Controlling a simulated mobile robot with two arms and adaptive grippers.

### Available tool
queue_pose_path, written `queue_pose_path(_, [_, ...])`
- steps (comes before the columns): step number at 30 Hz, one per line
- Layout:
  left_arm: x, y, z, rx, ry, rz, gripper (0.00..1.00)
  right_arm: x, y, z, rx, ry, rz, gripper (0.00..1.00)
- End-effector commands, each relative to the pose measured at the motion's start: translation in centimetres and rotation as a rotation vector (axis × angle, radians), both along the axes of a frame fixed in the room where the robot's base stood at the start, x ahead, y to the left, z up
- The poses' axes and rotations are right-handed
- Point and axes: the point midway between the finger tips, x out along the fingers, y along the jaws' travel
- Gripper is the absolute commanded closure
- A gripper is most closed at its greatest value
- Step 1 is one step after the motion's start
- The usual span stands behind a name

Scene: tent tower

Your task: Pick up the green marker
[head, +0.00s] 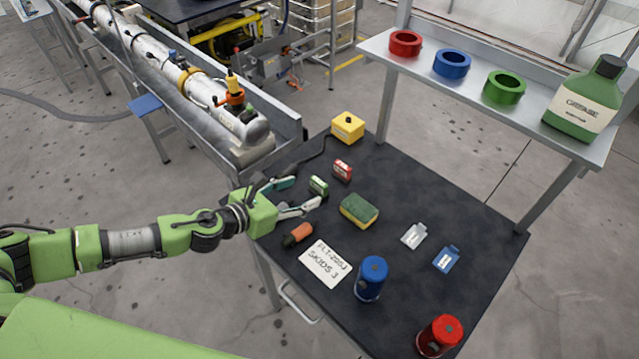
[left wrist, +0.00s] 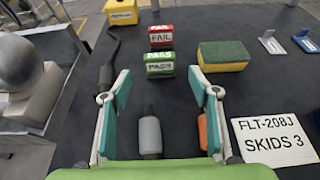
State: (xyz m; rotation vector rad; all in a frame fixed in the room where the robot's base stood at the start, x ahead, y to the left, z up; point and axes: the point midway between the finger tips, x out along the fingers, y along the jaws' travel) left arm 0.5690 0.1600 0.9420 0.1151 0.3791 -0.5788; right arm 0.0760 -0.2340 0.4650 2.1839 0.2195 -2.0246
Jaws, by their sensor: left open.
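The green marker (head: 319,186) is a small green block with a white band, standing on the dark table. In the left wrist view the green marker (left wrist: 160,65) reads PASS and sits just beyond the fingertips, between their lines. My left gripper (head: 306,191) is open and empty, its fingers pointing at the block from the left. In the left wrist view my left gripper (left wrist: 160,80) has its two fingers wide apart. A red FAIL block (head: 343,170) stands right behind the green one. My right gripper is not in view.
A grey object (left wrist: 150,136) and an orange-handled one (head: 299,233) lie near the gripper. A yellow-green sponge (head: 359,211) and a white sign (head: 325,263) are to the right. A black cable (left wrist: 108,62) runs left of the fingers. A shelf (head: 440,85) stands behind.

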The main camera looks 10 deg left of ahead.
Motion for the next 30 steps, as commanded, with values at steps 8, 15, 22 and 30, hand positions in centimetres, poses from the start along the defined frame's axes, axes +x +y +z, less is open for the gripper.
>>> queue_pose_path(8, [2.0, -1.3, -0.9, -0.001, 0.001, 0.0, 0.44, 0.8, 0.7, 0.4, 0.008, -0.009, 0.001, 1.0])
queue_pose_path(15, [4.4, -3.0, -1.7, -0.002, 0.0, 0.001, 0.44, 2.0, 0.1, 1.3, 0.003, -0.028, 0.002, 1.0])
queue_pose_path(22, [5.9, -3.8, -2.6, -0.002, 0.0, 0.002, 0.44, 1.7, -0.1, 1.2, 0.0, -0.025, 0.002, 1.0])
queue_pose_path(30, [5.9, -3.8, -2.6, -0.001, -0.001, 0.001, 0.6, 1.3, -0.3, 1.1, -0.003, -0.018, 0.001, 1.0])
